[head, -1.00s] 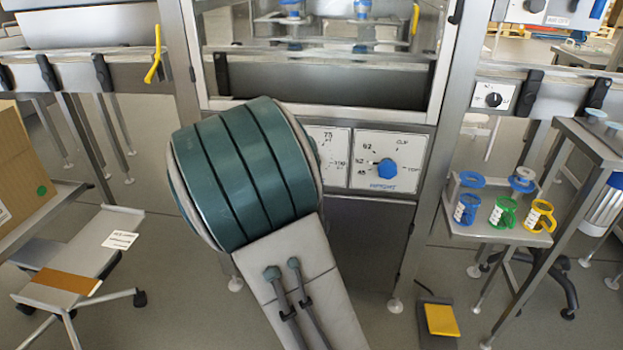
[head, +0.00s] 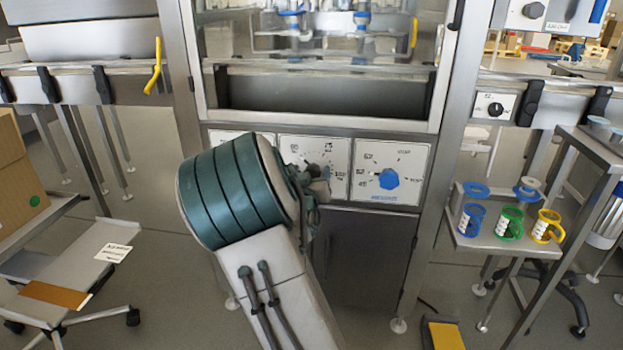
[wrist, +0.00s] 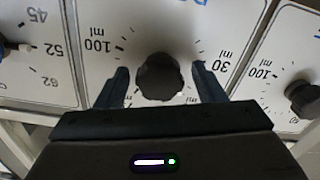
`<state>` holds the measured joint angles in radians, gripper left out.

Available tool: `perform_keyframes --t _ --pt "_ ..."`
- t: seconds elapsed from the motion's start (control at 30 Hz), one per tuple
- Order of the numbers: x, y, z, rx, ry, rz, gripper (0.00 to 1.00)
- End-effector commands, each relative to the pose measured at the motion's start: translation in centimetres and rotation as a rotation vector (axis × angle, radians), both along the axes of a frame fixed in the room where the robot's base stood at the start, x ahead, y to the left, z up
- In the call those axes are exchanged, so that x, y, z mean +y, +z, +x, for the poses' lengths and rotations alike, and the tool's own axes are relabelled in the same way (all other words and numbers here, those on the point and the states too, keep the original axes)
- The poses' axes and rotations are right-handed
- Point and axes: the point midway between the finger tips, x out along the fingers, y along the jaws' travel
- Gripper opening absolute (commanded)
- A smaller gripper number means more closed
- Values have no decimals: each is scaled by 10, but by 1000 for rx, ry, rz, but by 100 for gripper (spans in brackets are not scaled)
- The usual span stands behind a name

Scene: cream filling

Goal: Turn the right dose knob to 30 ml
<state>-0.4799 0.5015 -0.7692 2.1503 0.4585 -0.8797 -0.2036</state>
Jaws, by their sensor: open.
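The right dose knob (wrist: 160,76) is a dark knob on a white dial plate, beside the plate with the blue knob (head: 389,178). In the wrist view the dial's lettering is upside down, with 100 ml left of the knob and 30 ml right of it. My gripper (wrist: 161,70) is open, one finger on each side of the knob. I cannot tell whether the fingers touch it. Which mark the knob points to is unclear. In the head view my gripper (head: 318,178) is in front of the middle dial plate and hides part of it.
A second dark dose knob (wrist: 304,99) is on the plate at right in the wrist view. A yellow pedal (head: 445,335) lies on the floor.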

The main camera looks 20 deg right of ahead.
Motion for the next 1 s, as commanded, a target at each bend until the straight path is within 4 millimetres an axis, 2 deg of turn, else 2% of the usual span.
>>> perform_keyframes --t 0.27,0.37,0.43,0.47,0.77,1.0 --pt "-1 0 1 0 0 0 63" --pt "-1 0 1 0 0 0 40" --pt "-1 0 1 0 0 0 21" --pt "-1 0 1 0 0 0 18" --pt "-1 1 1 13 0 -19 18" --pt "-1 3 1 81 0 -116 18"
